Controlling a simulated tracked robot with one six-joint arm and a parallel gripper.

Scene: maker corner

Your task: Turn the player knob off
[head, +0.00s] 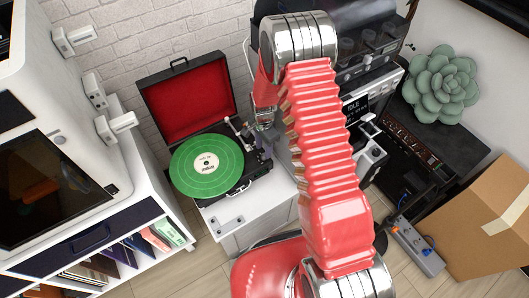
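The record player (243,187) is an open suitcase type on a white stand, with its red-lined lid (188,103) raised at the back. A green record (206,166) lies on its platter, and the tonearm side is at the right of the deck. My gripper (267,141) points down at the right edge of the player, close to the tonearm side. It is small and partly merged with dark parts behind it, so I cannot tell if it is open or touching anything. I cannot make out the player knob clearly; it may be hidden near my gripper.
A white cabinet (140,192) with record sleeves stands at the left. A machine with an "IDLE" display (354,107) is behind my arm. A succulent (441,85), a cardboard box (480,228) and a power strip (417,247) are at the right. Floor shows in front of the stand.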

